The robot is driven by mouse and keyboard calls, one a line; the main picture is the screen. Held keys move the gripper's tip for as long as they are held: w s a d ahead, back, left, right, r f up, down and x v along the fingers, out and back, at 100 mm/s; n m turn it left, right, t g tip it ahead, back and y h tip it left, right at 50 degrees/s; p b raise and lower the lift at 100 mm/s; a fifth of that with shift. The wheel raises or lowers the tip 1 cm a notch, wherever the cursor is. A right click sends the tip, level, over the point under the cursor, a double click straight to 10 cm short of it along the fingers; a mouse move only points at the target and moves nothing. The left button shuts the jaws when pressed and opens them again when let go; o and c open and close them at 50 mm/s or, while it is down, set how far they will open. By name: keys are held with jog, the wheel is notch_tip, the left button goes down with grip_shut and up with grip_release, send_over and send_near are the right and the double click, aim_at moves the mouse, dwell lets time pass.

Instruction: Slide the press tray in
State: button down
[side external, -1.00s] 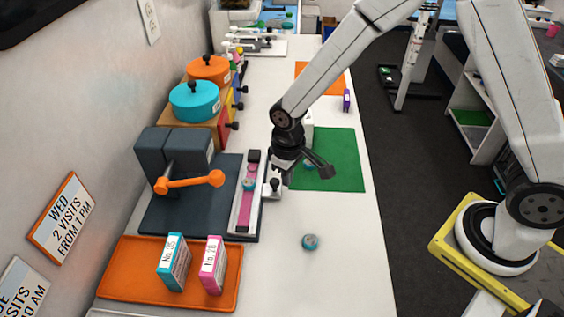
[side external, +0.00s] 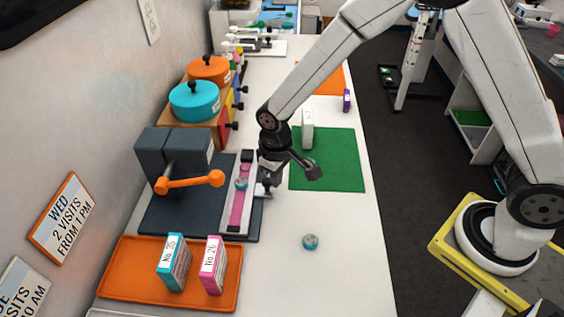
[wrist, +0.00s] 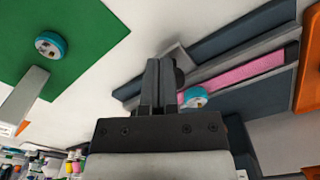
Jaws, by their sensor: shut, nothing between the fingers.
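The press (side external: 165,155) is a dark slate block with an orange lever on a dark base plate. The press tray (side external: 234,222), a narrow light grey tray with a pink strip, lies on that plate right of the block, outside it. A round teal-rimmed piece (side external: 241,184) sits on the strip; it also shows in the wrist view (wrist: 195,97). My gripper (side external: 265,192) is shut and empty at the tray's right side.
An orange tray (side external: 125,285) with two small boxes is in front of the press. A green mat (side external: 340,160) with a white box (side external: 307,130) lies to the right. A loose round piece (side external: 310,242) lies on the white counter. Lidded pots (side external: 195,100) stand behind the press.

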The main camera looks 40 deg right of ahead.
aim_at(243, 182)
jog(key=shift+w+a, duration=2.85)
jog(key=shift+s+d, duration=0.75)
notch_tip(243, 182, up, 7)
jog(key=s+d+r+m+t, duration=0.1)
jog(key=s+d+m+t, duration=0.1)
jog(key=s+d, duration=1.4)
jog(key=shift+s+d+r+m+t, duration=0.2)
jog(key=shift+d+r+m+t, duration=0.25)
jog(key=shift+d, duration=0.55)
